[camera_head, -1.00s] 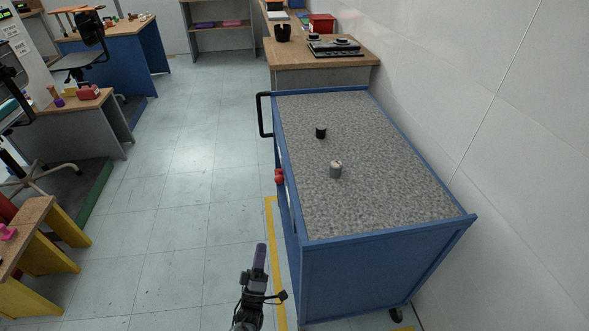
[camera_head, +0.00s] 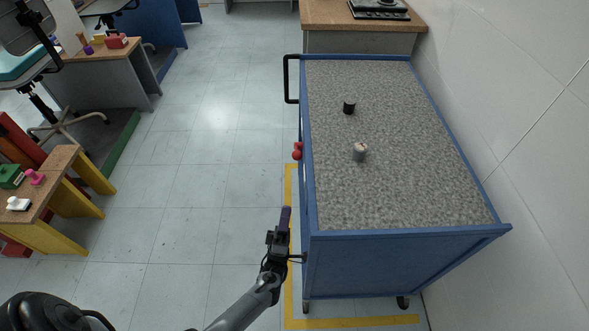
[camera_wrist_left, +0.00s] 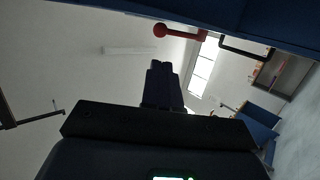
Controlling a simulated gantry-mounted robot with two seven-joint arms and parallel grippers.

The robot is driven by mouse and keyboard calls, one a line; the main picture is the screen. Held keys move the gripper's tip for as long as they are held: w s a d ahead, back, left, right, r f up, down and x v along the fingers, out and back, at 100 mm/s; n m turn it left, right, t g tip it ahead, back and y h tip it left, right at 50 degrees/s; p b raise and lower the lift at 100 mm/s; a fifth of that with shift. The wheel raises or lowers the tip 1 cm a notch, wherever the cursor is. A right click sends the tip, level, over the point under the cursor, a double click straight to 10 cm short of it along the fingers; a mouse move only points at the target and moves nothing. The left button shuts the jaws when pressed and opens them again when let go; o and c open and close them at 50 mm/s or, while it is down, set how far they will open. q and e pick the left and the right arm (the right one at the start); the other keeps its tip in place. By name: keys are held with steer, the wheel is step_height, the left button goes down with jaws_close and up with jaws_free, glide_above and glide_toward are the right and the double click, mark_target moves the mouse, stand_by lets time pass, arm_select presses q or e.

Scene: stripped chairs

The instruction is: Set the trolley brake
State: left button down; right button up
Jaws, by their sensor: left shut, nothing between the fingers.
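The blue trolley (camera_head: 400,240) with a grey speckled top stands against the right wall. In the left wrist view a red ball on a red arm (camera_wrist_left: 161,30) shows at the top, beyond the fingers. My left gripper (camera_head: 286,212) is shut and empty, left of the trolley's near left side and nearer to me than the red knobs, apart from them. Its closed fingers also show in the left wrist view (camera_wrist_left: 161,75). My right gripper is out of view.
A black cylinder (camera_head: 349,107) and a grey one (camera_head: 360,152) stand on the trolley top. Yellow floor tape (camera_head: 355,322) runs along the trolley's left and near sides. A wooden bench (camera_head: 60,190) stands at left. The floor between is clear.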

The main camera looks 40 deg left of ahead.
arm_select(q)
steer(key=b+x, duration=0.1)
steer(key=x, duration=1.3)
steer(key=r, duration=0.1)
steer(key=r+p, duration=0.1)
steer(key=r, duration=0.1)
steer(key=shift+w+a, duration=0.3)
steer(key=shift+a, duration=0.05)
steer(key=shift+s+f+p, duration=0.1)
steer(key=shift+p, duration=0.2)
